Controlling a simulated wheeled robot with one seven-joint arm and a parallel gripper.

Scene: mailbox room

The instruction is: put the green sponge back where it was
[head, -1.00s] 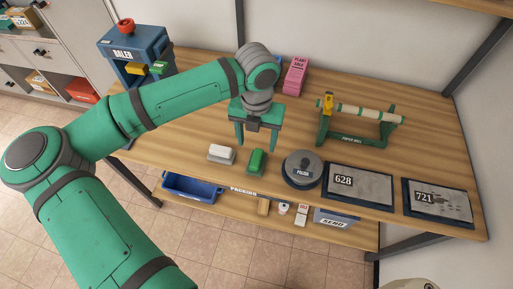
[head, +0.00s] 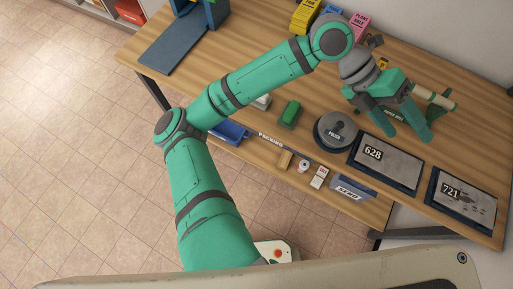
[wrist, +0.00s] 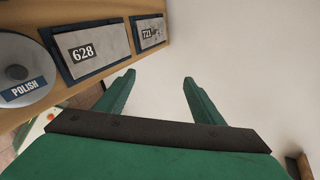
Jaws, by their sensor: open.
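The green sponge (head: 290,113) lies on the wooden table (head: 245,125) near its front edge, just left of the round grey POLISH tin (head: 336,132). A white block (head: 262,101), partly hidden by my arm, sits to its left. My gripper (head: 408,137) is open and empty, right of the sponge and apart from it, beyond the 628 plate. In the wrist view its two fingers (wrist: 159,76) are spread with nothing between them. The sponge is not in the wrist view.
The plates 628 (head: 387,161) and 721 (head: 462,203) lie along the front edge. A roll stand (head: 435,100) is partly hidden behind my gripper. Pink (head: 358,22) and yellow (head: 306,15) items stand at the back. A lower shelf holds a blue bin (head: 228,131) and small goods.

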